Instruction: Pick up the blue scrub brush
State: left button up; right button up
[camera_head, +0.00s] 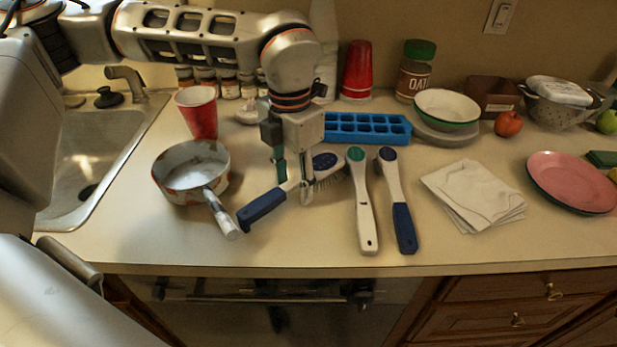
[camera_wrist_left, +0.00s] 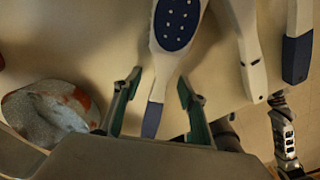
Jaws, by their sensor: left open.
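A scrub brush with a dark blue handle (camera_head: 262,209), white neck and blue oval on its head (camera_head: 326,161) lies slantwise on the counter. Its bristles show at the head's edge. My left gripper (camera_head: 293,186) points down over its neck, open, with one finger on each side. In the left wrist view the brush (camera_wrist_left: 165,72) runs between the open fingers (camera_wrist_left: 157,90), with a gap on both sides. A second brush with a blue handle (camera_head: 403,228) and blue oval lies further right. Between them is a white brush (camera_head: 364,212) with a green oval. My right gripper is not in view.
A worn saucepan (camera_head: 180,172) stands just left, its handle close to the brush's handle end. A red cup (camera_head: 199,118) and blue ice tray (camera_head: 364,129) stand behind. White cloths (camera_head: 474,195) lie right. The sink (camera_head: 75,165) is far left. The counter's front strip is clear.

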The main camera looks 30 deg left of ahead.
aim_at(294, 181)
pick_arm(q)
jog(key=shift+f, duration=0.2)
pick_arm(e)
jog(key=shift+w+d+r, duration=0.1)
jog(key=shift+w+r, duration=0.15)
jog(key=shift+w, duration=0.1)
pick_arm(q)
grip_shut()
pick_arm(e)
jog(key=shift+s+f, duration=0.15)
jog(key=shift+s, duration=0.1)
pick_arm(q)
jog(key=shift+r, duration=0.25)
notch_tip(294, 181, up, 18)
jog(key=p, duration=0.2)
jog(key=shift+f, duration=0.2)
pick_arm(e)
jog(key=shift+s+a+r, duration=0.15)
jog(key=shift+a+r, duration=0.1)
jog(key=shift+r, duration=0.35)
